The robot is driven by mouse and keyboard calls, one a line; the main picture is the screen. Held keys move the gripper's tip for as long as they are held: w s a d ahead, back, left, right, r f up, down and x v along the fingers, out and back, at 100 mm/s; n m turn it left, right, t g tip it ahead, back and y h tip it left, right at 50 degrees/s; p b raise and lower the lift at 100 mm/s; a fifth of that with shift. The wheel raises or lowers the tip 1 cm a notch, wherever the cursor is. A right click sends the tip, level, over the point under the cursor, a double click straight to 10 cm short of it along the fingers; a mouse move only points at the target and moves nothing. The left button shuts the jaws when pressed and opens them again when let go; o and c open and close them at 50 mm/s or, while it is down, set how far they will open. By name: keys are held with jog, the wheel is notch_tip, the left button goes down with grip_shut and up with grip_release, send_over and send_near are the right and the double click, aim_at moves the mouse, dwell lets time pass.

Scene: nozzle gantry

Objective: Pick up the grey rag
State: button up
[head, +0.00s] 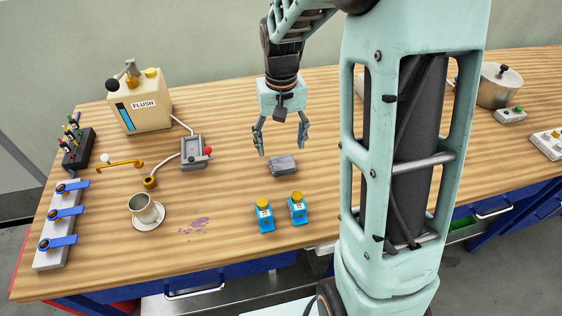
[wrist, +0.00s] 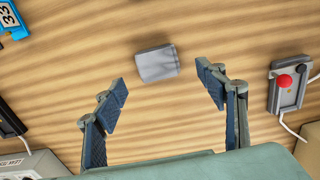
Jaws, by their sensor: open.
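The grey rag (head: 283,165) lies folded into a small block on the wooden table, near the middle in the head view. It also shows in the wrist view (wrist: 157,63), at the upper middle. My gripper (head: 282,151) is open and empty above the table, close over the rag and slightly behind it in the head view. In the wrist view my gripper's fingertips (wrist: 159,75) stand apart, one to each side of the rag's near end. Neither finger appears to touch the rag, and its whole top is in sight.
Two blue bottles with yellow caps (head: 265,214) (head: 298,208) stand in front of the rag. A grey control box with a red knob (head: 196,152) is to its left. A cup on a saucer (head: 146,209), purple stain (head: 197,224) and FLUSH tank (head: 138,101) are farther left.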

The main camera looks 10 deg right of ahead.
aim_at(282, 162)
jog(key=f, duration=0.8)
jog(key=shift+w+d, duration=0.2)
jog(key=shift+r, duration=0.1)
jog(key=c, duration=1)
